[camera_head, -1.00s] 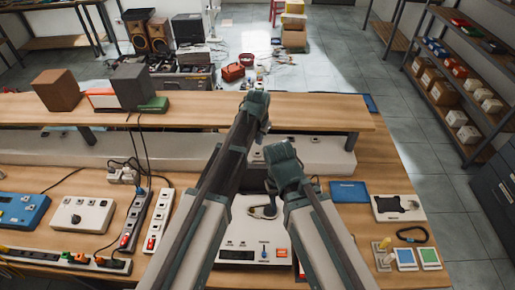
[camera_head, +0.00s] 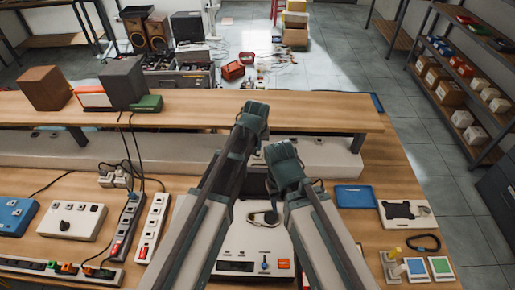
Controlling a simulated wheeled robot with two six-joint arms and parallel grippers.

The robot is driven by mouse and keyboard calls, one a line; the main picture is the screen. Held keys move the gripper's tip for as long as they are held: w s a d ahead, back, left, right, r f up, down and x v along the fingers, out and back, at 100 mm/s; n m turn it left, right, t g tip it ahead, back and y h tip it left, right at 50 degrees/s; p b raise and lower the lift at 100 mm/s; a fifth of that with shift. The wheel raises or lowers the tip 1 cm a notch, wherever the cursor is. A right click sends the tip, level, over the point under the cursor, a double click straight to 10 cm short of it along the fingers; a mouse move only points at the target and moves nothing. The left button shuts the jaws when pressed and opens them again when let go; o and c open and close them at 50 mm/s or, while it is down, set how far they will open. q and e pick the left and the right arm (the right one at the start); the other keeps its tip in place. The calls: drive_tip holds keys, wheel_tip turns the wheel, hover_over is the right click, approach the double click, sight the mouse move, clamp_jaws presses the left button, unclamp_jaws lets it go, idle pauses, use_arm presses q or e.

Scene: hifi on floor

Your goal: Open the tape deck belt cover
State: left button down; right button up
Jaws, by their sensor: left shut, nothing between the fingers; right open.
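A white deck-like device (camera_head: 276,237) sits on the bench between my arms, with a dark slot, small knobs and an orange button on its front. A dark loop with a round light part (camera_head: 266,217) shows on its top. My arms hide much of its sides and back, and I cannot tell which part is the belt cover. My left gripper (camera_head: 253,112) is shut and empty, above the bench beyond the device. My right gripper (camera_head: 283,158) is open, lower and nearer, above the device's back part. Neither visibly touches it.
A raised wooden shelf (camera_head: 200,108) crosses the bench behind the device. Power strips (camera_head: 152,226) and a white box (camera_head: 70,221) lie to the left. A blue tray (camera_head: 355,196), a white panel (camera_head: 405,213) and coloured cards (camera_head: 440,266) lie to the right.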

use_arm(q)
drive_tip(key=b+x, duration=0.7)
drive_tip(key=x, duration=0.1)
drive_tip(key=s+r+p, duration=0.1)
drive_tip(key=s, duration=0.1)
drive_tip(key=s+r+p, duration=0.1)
drive_tip(key=shift+s, duration=0.4)
drive_tip(key=shift+s+a+r+t, duration=0.1)
drive_tip(key=shift+s+r+t, duration=0.15)
drive_tip(key=shift+s, duration=0.35)
drive_tip(key=shift+s+r+t+p, duration=0.2)
drive_tip(key=shift+s+r+p, duration=0.1)
drive_tip(key=shift+s, duration=0.25)
drive_tip(key=shift+s+r+t+p, duration=0.15)
drive_tip(key=shift+s+r+p, duration=0.15)
drive_tip(key=shift+s, duration=0.2)
drive_tip(key=shift+w, duration=0.1)
